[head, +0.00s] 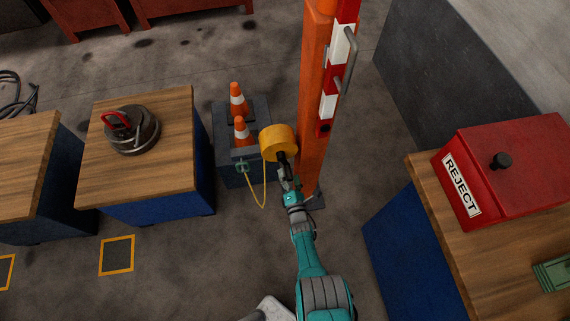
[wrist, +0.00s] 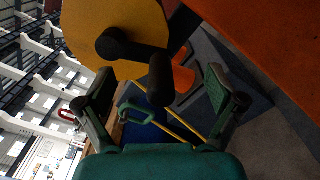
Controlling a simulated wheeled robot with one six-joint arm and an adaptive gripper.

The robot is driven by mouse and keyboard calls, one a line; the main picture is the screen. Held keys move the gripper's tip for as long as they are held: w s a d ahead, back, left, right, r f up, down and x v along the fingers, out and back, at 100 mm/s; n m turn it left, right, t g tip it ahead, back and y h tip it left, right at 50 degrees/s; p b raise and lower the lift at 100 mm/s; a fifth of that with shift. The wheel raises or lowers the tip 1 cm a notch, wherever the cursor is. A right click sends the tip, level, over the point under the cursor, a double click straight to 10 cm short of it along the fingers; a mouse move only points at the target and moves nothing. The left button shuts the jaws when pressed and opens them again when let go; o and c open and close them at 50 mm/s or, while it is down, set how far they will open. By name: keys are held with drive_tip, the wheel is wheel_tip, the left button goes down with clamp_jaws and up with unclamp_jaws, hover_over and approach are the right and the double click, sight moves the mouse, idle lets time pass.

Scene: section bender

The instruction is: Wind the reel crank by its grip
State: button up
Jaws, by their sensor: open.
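The yellow reel (head: 277,138) is mounted on the orange post (head: 313,130). In the wrist view the reel (wrist: 90,30) fills the upper left, with a dark crank arm (wrist: 125,47) across its face. The black crank grip (wrist: 160,78) sticks out from the arm's end towards the wrist camera. My gripper (wrist: 161,86) is open, one finger on each side of the grip in the picture, with gaps showing on both sides. In the head view my gripper (head: 287,177) is just below the reel and partly covers the crank.
A yellow cord (head: 264,190) with a green handle (head: 242,167) hangs below the reel. A dark crate with two orange cones (head: 240,131) stands left of the post. A red and white bar (head: 338,55) runs up the post. A red reject box (head: 505,165) sits on the right bench.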

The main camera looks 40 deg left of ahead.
drive_tip(key=shift+n, duration=1.9)
clamp_jaws()
unclamp_jaws()
